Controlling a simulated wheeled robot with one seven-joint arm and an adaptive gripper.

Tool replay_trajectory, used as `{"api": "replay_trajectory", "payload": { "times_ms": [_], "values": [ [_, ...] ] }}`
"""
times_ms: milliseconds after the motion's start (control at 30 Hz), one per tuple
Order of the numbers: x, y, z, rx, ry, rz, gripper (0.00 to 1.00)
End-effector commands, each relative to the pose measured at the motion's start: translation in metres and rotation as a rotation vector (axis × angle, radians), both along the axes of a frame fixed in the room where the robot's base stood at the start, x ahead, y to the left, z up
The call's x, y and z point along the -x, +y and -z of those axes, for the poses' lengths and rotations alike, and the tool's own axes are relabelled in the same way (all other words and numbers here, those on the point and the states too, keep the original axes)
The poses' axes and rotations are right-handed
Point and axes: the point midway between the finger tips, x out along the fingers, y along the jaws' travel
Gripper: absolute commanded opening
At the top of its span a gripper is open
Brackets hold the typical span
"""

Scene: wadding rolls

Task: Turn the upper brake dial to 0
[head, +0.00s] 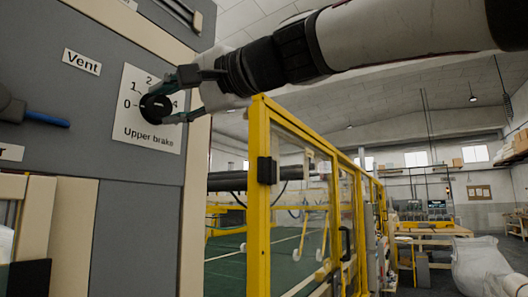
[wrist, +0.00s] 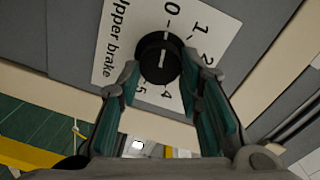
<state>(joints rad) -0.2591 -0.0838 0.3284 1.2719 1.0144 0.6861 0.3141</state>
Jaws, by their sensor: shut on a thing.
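The upper brake dial (head: 152,108) is a round black knob on a white plate (head: 150,134) marked with numbers from 0 to 5 and "Upper brake". In the head view, 0 is at its left and 4 at its right. In the wrist view the dial (wrist: 158,60) carries a white line along the 0-to-4 direction; I cannot tell which end is the pointer. My gripper (head: 172,98) reaches in from the right. Its two teal-padded fingers (wrist: 160,76) are shut on the dial, one on each side, partly hiding the plate.
A "Vent" label (head: 82,62) and a blue-handled lever (head: 46,119) are on the grey panel to the left. A yellow-framed guard fence (head: 258,190) stands close below my arm on the right.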

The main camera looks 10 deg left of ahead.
Motion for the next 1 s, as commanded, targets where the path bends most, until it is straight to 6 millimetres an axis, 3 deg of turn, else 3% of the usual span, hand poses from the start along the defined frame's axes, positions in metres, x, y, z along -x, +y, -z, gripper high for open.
{"api": "replay_trajectory", "payload": {
  "times_ms": [500, 533, 600, 1000],
  "values": [
    [0.0006, 0.0008, 0.0014, 0.012, -0.016, -0.003, 0.05],
    [0.0005, 0.0008, 0.0015, 0.012, -0.016, -0.003, 0.39],
    [0.0005, 0.0008, 0.0014, 0.010, -0.015, -0.003, 0.53],
    [0.0025, -0.0053, 0.0005, 0.009, -0.015, -0.001, 0.53]
  ]
}}
